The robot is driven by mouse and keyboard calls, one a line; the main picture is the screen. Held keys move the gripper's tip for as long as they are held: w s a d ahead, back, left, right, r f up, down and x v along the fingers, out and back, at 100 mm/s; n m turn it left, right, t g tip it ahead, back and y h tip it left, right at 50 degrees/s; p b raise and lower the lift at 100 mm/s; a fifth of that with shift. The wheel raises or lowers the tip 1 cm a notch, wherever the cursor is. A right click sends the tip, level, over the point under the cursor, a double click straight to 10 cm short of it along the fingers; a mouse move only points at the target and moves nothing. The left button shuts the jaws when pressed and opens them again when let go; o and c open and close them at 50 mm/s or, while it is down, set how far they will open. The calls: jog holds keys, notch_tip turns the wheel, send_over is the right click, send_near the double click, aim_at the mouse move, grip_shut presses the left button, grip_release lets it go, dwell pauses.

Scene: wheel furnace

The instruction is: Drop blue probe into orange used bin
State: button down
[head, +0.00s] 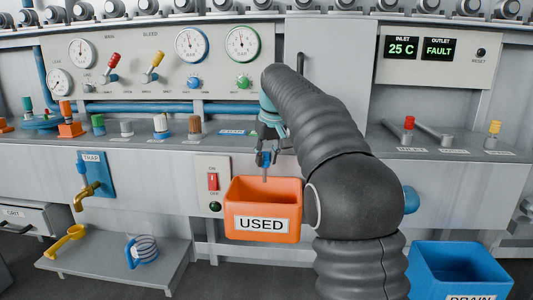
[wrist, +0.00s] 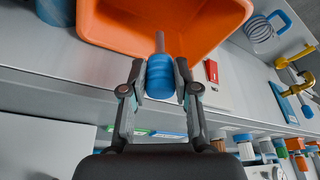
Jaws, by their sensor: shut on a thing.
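The blue probe (wrist: 160,77) has a ribbed blue handle and a thin grey rod (wrist: 160,43). My gripper (wrist: 160,82) is shut on the blue handle in the wrist view, with the rod pointing away from it. In the head view my gripper (head: 266,158) hangs above the orange bin marked USED (head: 262,210), and the probe's grey rod points down toward the bin's opening. The bin also shows in the wrist view (wrist: 110,22), just beyond the probe tip. The bin's floor is hidden in the head view.
A red switch (head: 212,181) is on the panel left of the bin. A blue bin marked DRAIN (head: 458,275) is lower right. The ledge (head: 125,142) behind holds several coloured-top pieces.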

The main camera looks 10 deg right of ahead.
jog(key=shift+f+b, duration=3.8)
jog(key=shift+f, duration=2.5)
jog(key=shift+f, duration=0.55)
jog(key=c, duration=0.8)
grip_release()
jog(key=v, duration=1.2)
